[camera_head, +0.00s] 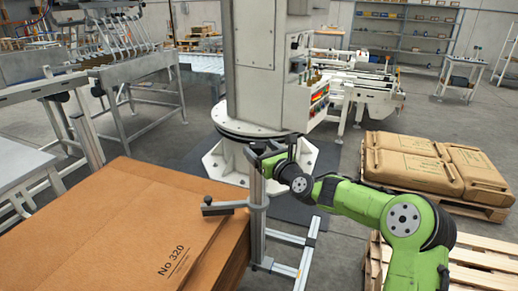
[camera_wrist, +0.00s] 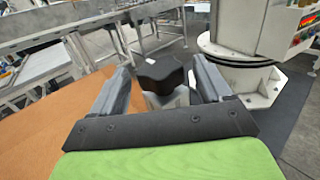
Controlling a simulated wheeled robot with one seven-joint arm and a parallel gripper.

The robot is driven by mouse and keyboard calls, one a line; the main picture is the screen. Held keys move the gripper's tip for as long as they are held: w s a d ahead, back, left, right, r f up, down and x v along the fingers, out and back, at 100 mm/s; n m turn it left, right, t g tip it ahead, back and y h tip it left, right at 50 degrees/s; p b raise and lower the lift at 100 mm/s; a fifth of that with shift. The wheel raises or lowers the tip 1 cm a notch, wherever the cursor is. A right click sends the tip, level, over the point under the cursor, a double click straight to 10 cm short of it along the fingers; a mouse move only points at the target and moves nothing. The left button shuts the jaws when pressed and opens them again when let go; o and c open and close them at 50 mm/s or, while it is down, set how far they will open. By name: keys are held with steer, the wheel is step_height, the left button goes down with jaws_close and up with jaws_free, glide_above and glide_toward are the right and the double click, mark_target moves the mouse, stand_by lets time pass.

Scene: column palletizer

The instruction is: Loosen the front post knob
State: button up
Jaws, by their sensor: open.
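The front post knob (camera_wrist: 160,73) is a black lobed knob with a small white mark on top. It shows in the wrist view on top of a light grey post. My gripper (camera_wrist: 165,78) is open, with one finger on each side of the knob. I cannot tell whether either finger touches it. In the head view my gripper (camera_head: 268,152) is at the top of the upright metal post (camera_head: 257,200), and the knob is mostly hidden there. A dark grey arm (camera_head: 220,208) is clamped to the post and reaches left over the cardboard.
A stack of brown cardboard sheets (camera_head: 130,215) stands left of the post. The white palletizer column (camera_head: 262,80) rises behind it. Brown sacks (camera_head: 425,165) lie on a pallet at right, with an empty wooden pallet (camera_head: 480,262) nearer. Conveyors (camera_head: 130,80) fill the back left.

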steer(key=shift+x, duration=0.85)
steer(key=c, duration=0.9)
